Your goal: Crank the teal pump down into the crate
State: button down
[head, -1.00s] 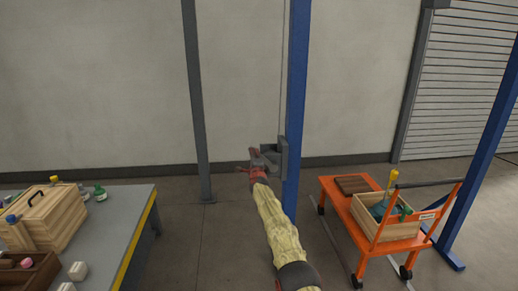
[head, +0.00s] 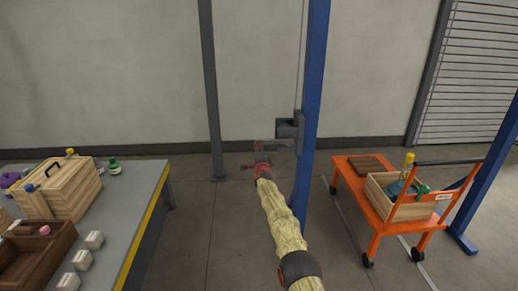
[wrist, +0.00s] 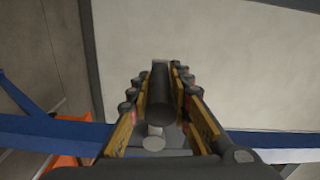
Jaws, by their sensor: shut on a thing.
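The teal pump (head: 396,190) sits low inside the wooden crate (head: 400,212) on the orange cart, its lower part hidden by the crate wall. A yellow part (head: 409,159) stands up from it. The grey winch (head: 289,128) is fixed to the blue post, with a thin cable running up beside the post. My gripper (head: 263,160) is left of and slightly below the winch. In the wrist view the dark round crank handle (wrist: 160,105) lies between my two fingers, which are shut on it.
The orange cart (head: 367,203) stands right of the blue post (head: 314,90) and also carries a brown board (head: 371,162). A grey workbench (head: 130,205) with a wooden box (head: 64,190) and small items is at left. The floor between is clear.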

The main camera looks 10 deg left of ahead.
jog(key=shift+w+d+f+n+b, duration=0.1)
jog(key=shift+d+f+n+b, duration=0.1)
jog(key=shift+f+n+b, duration=0.8)
jog(key=shift+d+f+n+b, duration=0.2)
jog(key=shift+f+n+b, duration=0.3)
jog(key=shift+f, duration=0.85)
jog(key=c, duration=2.1)
grip_release()
jog(key=shift+r, duration=0.1)
jog(key=o, duration=0.5)
jog(key=shift+w, duration=0.1)
